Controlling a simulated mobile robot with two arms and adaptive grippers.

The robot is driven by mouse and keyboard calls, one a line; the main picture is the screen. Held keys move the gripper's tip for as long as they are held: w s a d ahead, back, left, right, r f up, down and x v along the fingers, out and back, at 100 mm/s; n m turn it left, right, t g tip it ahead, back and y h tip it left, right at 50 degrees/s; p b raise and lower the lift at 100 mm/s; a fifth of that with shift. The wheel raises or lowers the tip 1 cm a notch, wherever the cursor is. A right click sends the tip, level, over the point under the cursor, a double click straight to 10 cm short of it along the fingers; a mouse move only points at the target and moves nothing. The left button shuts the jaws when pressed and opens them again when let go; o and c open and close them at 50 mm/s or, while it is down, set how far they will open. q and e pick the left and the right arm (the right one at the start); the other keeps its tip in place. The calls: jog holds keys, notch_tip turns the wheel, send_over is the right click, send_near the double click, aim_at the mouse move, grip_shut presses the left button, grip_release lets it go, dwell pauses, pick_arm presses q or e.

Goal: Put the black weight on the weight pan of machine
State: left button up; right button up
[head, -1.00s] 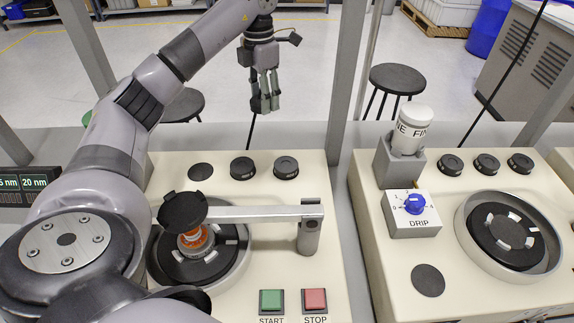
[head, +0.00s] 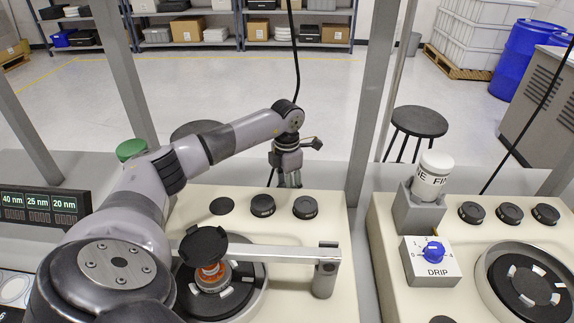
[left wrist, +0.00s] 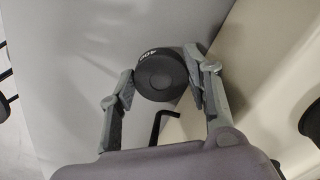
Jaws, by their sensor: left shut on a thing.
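My left gripper (head: 289,180) is low behind the back edge of the left machine (head: 330,225). In the left wrist view its fingers (left wrist: 160,85) are shut on a black round weight (left wrist: 160,72) with white markings on its side. In the head view the weight cannot be made out. My right gripper is not in view.
A white bottle (head: 433,175) and a DRIP dial box (head: 431,262) are on the right machine. Upright posts (head: 380,95) frame the bench. A black bent rod (left wrist: 160,122) lies below the weight.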

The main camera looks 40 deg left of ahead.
pick_arm(q)
jog(key=shift+f, duration=1.5)
jog(key=shift+f, duration=0.1)
jog(key=shift+f, duration=0.1)
jog(key=o, duration=1.3)
jog(key=shift+c, duration=0.2)
